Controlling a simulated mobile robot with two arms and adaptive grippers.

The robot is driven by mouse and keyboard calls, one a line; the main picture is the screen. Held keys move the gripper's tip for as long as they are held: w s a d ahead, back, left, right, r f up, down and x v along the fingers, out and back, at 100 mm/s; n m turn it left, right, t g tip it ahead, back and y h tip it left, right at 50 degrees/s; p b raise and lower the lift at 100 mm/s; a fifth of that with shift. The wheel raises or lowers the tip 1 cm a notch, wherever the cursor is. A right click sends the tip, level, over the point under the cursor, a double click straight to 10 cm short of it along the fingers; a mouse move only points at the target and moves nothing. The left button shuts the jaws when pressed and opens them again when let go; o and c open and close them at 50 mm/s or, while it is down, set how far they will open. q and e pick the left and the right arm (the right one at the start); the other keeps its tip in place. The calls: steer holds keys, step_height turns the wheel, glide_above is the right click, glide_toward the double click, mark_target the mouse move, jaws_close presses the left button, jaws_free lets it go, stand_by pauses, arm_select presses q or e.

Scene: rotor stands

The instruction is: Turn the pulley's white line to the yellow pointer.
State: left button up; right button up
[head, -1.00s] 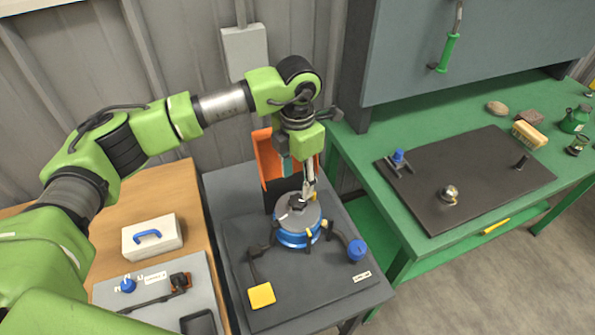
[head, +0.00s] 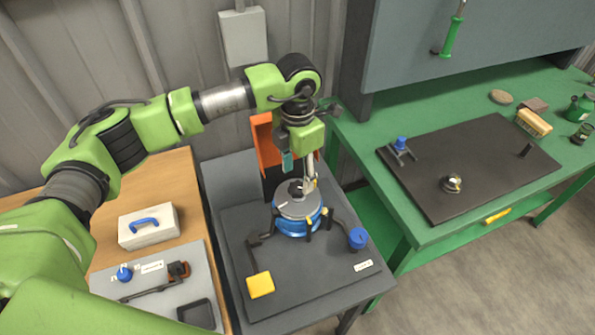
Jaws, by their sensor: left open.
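The pulley (head: 297,204) is a grey disc with a dark hub on top, seated on a blue round base on the dark grey bench in the head view. A short pale mark, which looks like the white line (head: 282,205), shows at the left of its top. Small yellow marks show at its right side; one, low on the right rim, may be the yellow pointer (head: 325,211), but I cannot tell for sure. My left gripper (head: 309,183) points down at the far right side of the pulley, open, with its fingertips close to the disc; contact is unclear. My right gripper is out of view.
A yellow block (head: 260,285) and a blue knob (head: 357,238) sit on arms beside the pulley. A wooden table (head: 170,180) with a white box (head: 148,227) is left. A green workbench (head: 425,120) is right.

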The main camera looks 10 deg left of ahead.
mark_target(298, 186)
arm_select(q)
steer(key=shift+f+b, duration=1.95)
steer(key=shift+f, duration=0.25)
steer(key=c, duration=0.8)
